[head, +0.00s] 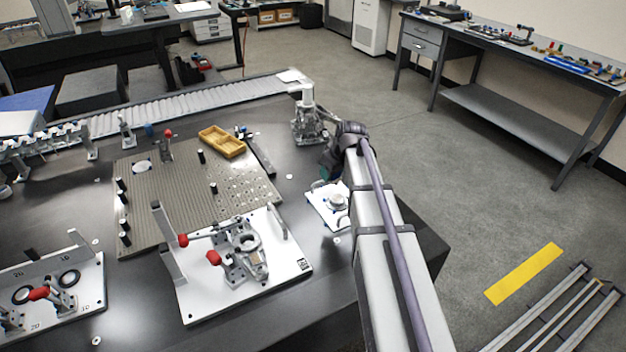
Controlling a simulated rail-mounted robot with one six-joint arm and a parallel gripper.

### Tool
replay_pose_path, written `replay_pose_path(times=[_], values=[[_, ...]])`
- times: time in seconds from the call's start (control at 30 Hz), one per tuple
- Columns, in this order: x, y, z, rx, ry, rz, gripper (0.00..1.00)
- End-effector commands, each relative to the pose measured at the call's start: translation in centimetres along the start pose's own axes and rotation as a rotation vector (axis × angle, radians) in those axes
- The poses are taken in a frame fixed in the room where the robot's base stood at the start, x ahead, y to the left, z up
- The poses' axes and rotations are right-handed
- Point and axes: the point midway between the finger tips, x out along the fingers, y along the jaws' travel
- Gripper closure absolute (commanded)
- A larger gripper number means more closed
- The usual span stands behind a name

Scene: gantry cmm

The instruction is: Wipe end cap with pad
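My arm reaches up from the bottom right, and its dark wrist bends down over the right edge of the table. My gripper (324,182) is mostly hidden by the wrist, and its fingers cannot be made out. Just below it a white square plate (318,212) carries a small round white piece (337,201), partly behind my arm. I cannot tell whether either is the pad. A grey ring-shaped metal part (246,242), possibly the end cap, sits in a clamp fixture on a white plate (203,307). My gripper is beyond and right of this part.
Red-handled toggle clamps (213,258) stand beside the ring part. A perforated plate (180,205) with black pegs and a yellow tray (222,141) lie behind. A metal stand (308,122) rises near my wrist. A roller conveyor (200,98) runs along the back. Floor on the right is mostly open.

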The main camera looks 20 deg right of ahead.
Motion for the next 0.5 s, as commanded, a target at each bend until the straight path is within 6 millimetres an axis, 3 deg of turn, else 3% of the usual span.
replay_pose_path(times=[0.03, 0.1, 0.23, 0.5], values=[[2.6, 1.2, 1.1, 0.046, 0.002, 0.020, 0.77], [3.5, 2.5, 1.6, 0.107, 0.007, 0.044, 0.77], [4.0, 3.8, 2.1, 0.167, 0.011, 0.068, 0.77], [4.2, 3.9, 2.2, 0.175, 0.012, 0.071, 0.77]])
